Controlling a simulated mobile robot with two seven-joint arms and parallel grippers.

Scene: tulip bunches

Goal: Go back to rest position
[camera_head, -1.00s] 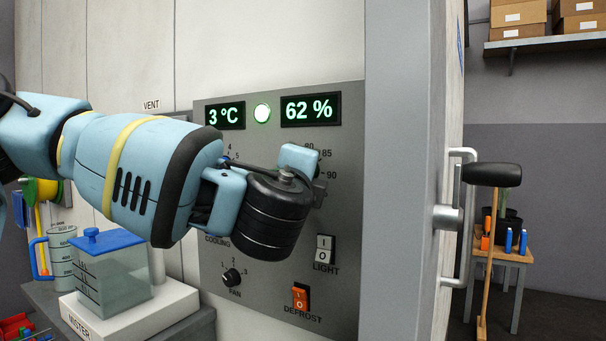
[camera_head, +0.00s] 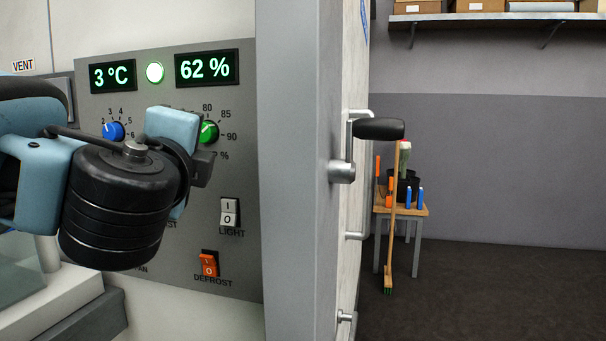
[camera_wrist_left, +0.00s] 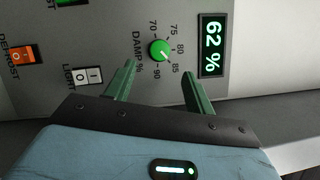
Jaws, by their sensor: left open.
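My left gripper (camera_head: 203,168) is in front of the grey control panel (camera_head: 245,270), beside and just below the green damp knob (camera_head: 209,132). Its fingers are mostly hidden in the head view. In the left wrist view the two green fingers (camera_wrist_left: 158,70) are spread apart with nothing between them, pointing toward the panel. The green knob (camera_wrist_left: 159,50) shows beyond the fingertips, apart from them. The blue knob (camera_head: 113,131) is left of my wrist. The displays read 3 °C (camera_head: 112,76) and 62 % (camera_head: 207,68). My right gripper is not in view.
The light switch (camera_head: 230,212) and orange defrost switch (camera_head: 209,264) sit low on the panel. A grey door frame (camera_head: 298,180) with a handle (camera_head: 343,171) stands right of it. A small wooden table (camera_head: 412,211) is farther back. Open floor (camera_head: 490,285) lies at right.

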